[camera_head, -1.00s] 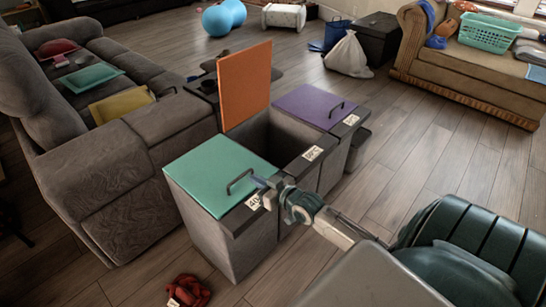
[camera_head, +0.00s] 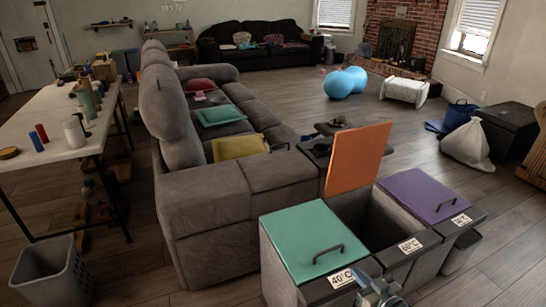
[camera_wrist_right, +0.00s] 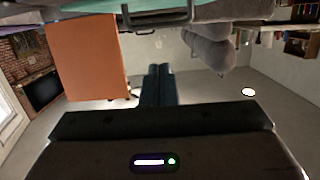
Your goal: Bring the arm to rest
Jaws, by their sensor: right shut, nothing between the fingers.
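My right gripper (camera_head: 366,275) shows at the bottom edge of the head view, just in front of the green-lidded bin (camera_head: 276,262), beside its 40°C label. Its fingers (camera_wrist_right: 160,72) are together with nothing between them in the right wrist view, which appears upside down. Most of the right arm lies below the head view. I cannot tell whether the gripper touches the bin. My left gripper is out of view.
The middle bin's orange lid (camera_head: 357,158) stands open; the purple lid (camera_head: 417,195) is shut. A grey sofa (camera_head: 205,205) stands behind the bins. A white table (camera_head: 50,148) and a grey basket (camera_head: 52,272) are at left.

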